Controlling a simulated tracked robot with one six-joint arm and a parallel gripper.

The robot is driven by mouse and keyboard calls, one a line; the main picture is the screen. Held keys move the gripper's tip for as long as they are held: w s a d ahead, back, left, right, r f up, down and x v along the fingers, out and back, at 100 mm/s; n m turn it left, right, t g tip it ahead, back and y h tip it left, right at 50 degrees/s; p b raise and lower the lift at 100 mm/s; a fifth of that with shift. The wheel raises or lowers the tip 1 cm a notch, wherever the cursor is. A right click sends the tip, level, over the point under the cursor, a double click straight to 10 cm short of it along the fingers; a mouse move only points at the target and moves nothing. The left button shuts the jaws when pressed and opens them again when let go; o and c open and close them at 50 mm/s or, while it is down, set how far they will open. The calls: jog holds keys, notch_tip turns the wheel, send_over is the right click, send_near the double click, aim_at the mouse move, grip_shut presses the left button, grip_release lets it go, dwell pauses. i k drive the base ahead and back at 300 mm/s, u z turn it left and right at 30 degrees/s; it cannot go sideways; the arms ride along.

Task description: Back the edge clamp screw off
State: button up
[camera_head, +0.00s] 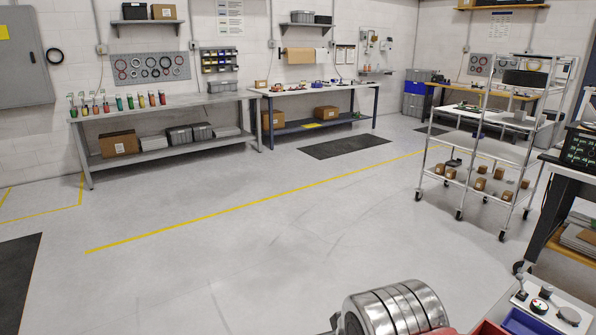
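I cannot make out the edge clamp, its screw or a mirror fixture in the head view. A small white plate (556,311) shows at the bottom right corner, with a few dark knob-like parts and a round grey disc (569,315) on it. I cannot tell whether these belong to the fixture. My gripper is not in view.
A wire cart (480,150) with boxes stands at the right. Workbenches (170,105) line the back wall. The grey floor (250,240) in the middle is clear.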

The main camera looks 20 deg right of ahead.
aim_at(548, 289)
jog(key=z, duration=0.25)
jog(key=i, duration=1.6)
jog(key=z, duration=0.75)
jog(key=i, duration=0.85)
jog(key=z, duration=0.85)
jog(key=i, duration=0.5)
jog(key=z, duration=0.8)
jog(key=i, duration=0.75)
jog(key=z, duration=0.5)
